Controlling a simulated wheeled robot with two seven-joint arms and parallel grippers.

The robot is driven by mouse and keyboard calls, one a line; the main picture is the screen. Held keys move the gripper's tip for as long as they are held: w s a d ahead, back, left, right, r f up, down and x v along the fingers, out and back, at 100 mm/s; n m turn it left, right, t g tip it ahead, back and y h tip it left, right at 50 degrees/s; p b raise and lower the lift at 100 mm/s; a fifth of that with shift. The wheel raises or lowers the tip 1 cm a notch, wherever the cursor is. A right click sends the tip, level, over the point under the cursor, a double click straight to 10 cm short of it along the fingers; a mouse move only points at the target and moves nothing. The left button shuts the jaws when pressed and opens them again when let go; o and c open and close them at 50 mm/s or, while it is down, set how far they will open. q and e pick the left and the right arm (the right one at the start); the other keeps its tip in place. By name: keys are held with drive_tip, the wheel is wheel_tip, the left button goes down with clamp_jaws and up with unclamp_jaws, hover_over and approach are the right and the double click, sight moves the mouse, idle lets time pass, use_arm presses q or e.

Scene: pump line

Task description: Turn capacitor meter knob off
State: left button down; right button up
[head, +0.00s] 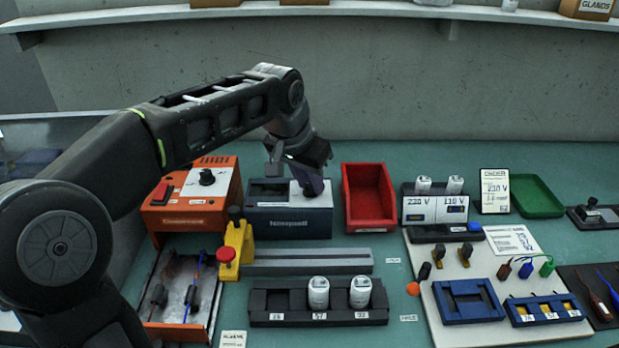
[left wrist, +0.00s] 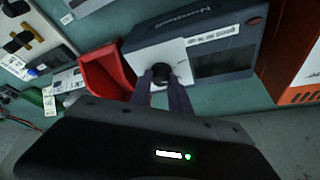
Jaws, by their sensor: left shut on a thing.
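The capacitor meter is a dark grey-blue box (head: 290,222) on the bench, with a dark display window and a white panel. It also shows in the left wrist view (left wrist: 225,28). Its black knob (left wrist: 160,78) stands on the white panel. My left gripper (left wrist: 167,84) is shut on the knob, one finger on each side of it. In the head view my left gripper (head: 308,184) comes down over the right part of the meter and hides the knob. Which way the knob points cannot be told. My right gripper is not in view.
An orange device (head: 193,198) with a black knob stands left of the meter, and a red bin (head: 369,198) stands close on its right. A yellow and red stop button (head: 233,250) and a grey rail (head: 310,262) lie in front.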

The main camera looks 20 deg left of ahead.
use_arm(q)
drive_tip(key=n+y, duration=0.1)
drive_tip(key=n, duration=0.2)
drive_tip(key=shift+d, duration=0.1)
drive_tip(key=shift+n+y, duration=0.3)
drive_tip(key=shift+n, duration=0.1)
drive_tip(key=c, duration=1.2)
unclamp_jaws()
drive_tip(key=shift+r, duration=0.1)
drive_tip(key=p+v, duration=0.1)
drive_tip(key=v, duration=0.6)
drive_tip(key=shift+r, duration=0.35)
drive_tip(key=shift+s, duration=0.15)
